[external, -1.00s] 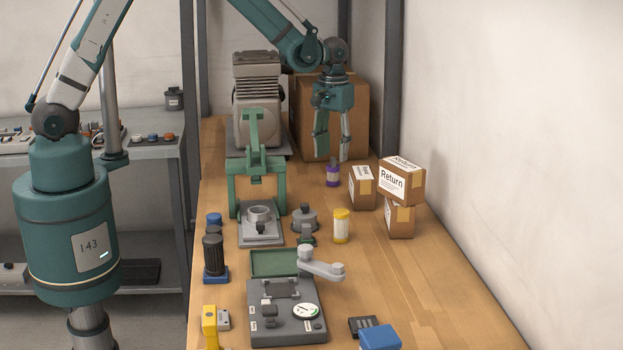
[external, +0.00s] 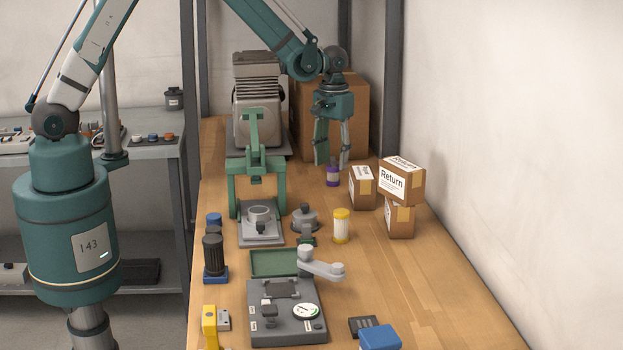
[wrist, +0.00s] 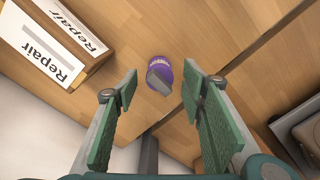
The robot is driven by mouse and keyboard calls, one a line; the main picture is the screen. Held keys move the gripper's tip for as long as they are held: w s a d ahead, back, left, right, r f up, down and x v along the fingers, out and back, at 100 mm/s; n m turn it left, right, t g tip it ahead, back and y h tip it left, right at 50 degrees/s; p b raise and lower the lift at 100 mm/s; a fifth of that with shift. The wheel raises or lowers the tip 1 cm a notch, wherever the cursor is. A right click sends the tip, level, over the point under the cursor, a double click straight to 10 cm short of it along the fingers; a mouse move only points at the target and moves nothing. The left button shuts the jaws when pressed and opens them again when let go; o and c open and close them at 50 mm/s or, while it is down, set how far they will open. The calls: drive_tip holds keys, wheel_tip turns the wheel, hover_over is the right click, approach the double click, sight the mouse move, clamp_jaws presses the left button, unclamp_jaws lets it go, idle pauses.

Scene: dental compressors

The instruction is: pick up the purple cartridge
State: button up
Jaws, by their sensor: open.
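The purple cartridge (external: 333,176) stands upright on the wooden bench toward its far end, left of the cardboard boxes. In the wrist view the cartridge (wrist: 159,75) shows from above, with a grey top, just beyond and between the fingertips. My gripper (external: 332,163) points down right above the cartridge, its fingers spread and its tips close to the cartridge's top. In the wrist view my gripper (wrist: 160,85) has green pads apart on either side, with nothing held between them.
Small boxes (external: 362,187), some stacked, stand close to the right of the cartridge. A large carton (external: 360,115) stands behind. A green press frame (external: 256,165) and a grey compressor (external: 256,105) are to the left. A yellow-capped canister (external: 341,226) stands in front.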

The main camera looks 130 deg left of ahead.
sight(332, 173)
drive_tip(key=shift+f, duration=0.1)
drive_tip(key=shift+f, duration=2.5)
drive_tip(key=c, duration=1)
